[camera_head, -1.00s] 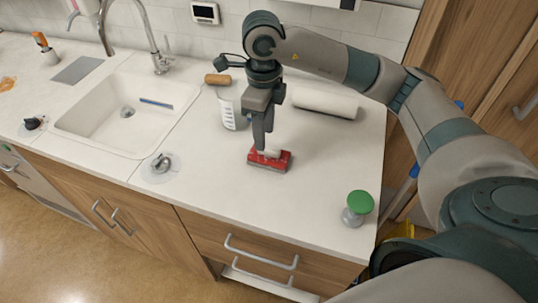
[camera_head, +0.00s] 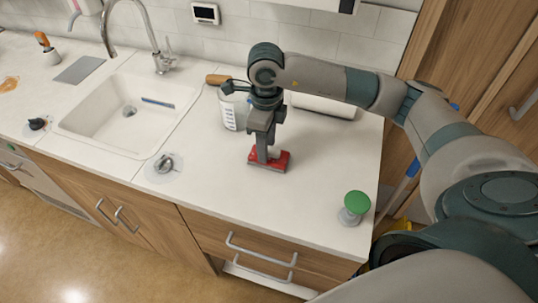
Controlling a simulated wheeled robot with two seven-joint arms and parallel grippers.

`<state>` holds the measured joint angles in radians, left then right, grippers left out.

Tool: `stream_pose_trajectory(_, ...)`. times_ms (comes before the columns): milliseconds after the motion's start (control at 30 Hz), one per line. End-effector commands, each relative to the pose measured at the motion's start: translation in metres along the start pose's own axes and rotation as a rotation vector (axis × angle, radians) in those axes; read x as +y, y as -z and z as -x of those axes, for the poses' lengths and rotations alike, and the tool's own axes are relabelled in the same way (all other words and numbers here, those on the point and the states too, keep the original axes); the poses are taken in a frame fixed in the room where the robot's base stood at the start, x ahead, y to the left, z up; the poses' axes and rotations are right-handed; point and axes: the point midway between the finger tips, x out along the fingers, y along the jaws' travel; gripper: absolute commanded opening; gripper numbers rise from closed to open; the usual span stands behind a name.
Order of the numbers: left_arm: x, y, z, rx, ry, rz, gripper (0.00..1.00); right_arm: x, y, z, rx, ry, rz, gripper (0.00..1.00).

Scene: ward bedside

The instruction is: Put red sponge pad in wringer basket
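The red sponge pad (camera_head: 280,162), a red block with a grey lower edge and a whitish part on top, lies on the white counter. My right gripper (camera_head: 262,156) points down directly over it, its fingertips at the whitish top part. The fingers hide some of the pad. I cannot tell whether they are closed on it or touch it. I cannot make out a wringer basket. My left gripper is not in view.
A white jug with markings (camera_head: 232,112) stands behind my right gripper, near a brown handle (camera_head: 217,79). A green-topped item (camera_head: 356,205) stands at the counter's right. The sink (camera_head: 110,118) is left. The front counter (camera_head: 290,205) is clear.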

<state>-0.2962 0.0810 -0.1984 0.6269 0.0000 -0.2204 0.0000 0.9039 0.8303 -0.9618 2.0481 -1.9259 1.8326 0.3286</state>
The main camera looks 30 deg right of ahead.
Motion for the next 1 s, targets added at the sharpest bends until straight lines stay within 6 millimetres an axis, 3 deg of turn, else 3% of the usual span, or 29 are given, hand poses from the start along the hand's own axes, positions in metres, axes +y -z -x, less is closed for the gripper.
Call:
stream_pose_trajectory(200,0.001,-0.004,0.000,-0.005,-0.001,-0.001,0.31,0.000,0.000,0.000,-0.001,0.000,0.000,0.37)
stream_pose_trajectory(367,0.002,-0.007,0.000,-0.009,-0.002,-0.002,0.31,0.000,0.000,0.001,-0.001,0.000,0.000,0.00)
stream_pose_trajectory(767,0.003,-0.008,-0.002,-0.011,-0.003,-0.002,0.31,0.000,-0.001,0.003,-0.002,0.001,0.000,0.00)
stream_pose_trajectory(1000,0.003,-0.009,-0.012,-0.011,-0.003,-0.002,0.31,-0.001,-0.001,0.021,-0.005,0.003,0.000,0.00)
